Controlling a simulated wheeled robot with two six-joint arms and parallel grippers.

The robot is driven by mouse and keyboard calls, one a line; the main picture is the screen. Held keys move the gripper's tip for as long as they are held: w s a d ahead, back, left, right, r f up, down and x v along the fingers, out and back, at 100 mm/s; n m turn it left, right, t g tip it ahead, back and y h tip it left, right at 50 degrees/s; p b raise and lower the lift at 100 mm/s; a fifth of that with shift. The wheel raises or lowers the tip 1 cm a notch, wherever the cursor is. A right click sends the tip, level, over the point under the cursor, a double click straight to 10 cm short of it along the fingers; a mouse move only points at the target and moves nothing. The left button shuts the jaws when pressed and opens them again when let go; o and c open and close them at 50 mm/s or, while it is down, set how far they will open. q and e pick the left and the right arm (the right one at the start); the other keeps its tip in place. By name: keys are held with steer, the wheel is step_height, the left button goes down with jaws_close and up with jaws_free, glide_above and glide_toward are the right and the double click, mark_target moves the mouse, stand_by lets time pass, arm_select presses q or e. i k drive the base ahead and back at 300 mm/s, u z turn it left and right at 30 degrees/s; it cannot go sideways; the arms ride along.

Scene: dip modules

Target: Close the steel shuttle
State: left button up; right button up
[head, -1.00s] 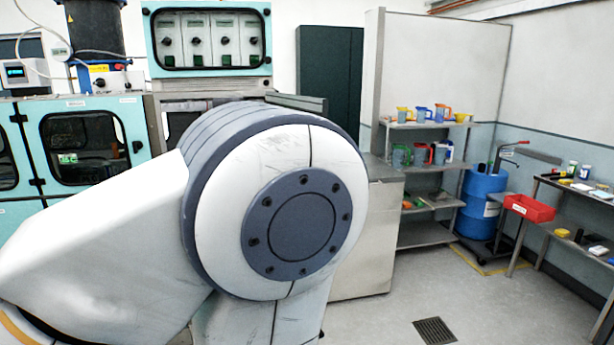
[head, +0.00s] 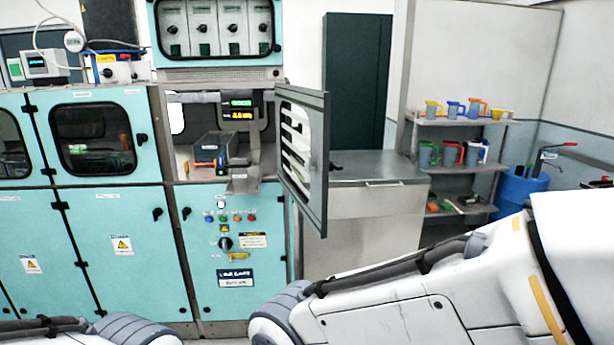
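A steel tray-like part (head: 243,181) juts out of the front of the teal machine's open bay and looks like the steel shuttle, though I cannot be sure. The bay's windowed door (head: 304,158) stands swung open to the right. Neither of my grippers is in view; only my arm links show, at the lower left and lower right.
Buttons and a black knob (head: 225,243) sit below the bay. A steel counter (head: 375,168) stands right of the open door. A shelf (head: 455,167) with coloured jugs and a blue drum (head: 520,190) are farther right.

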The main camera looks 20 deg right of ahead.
mark_target(246, 178)
steer(key=z, duration=0.1)
steer(key=k, duration=0.65)
steer(key=z, duration=0.75)
steer(key=i, duration=1.65)
steer(key=u, duration=0.55)
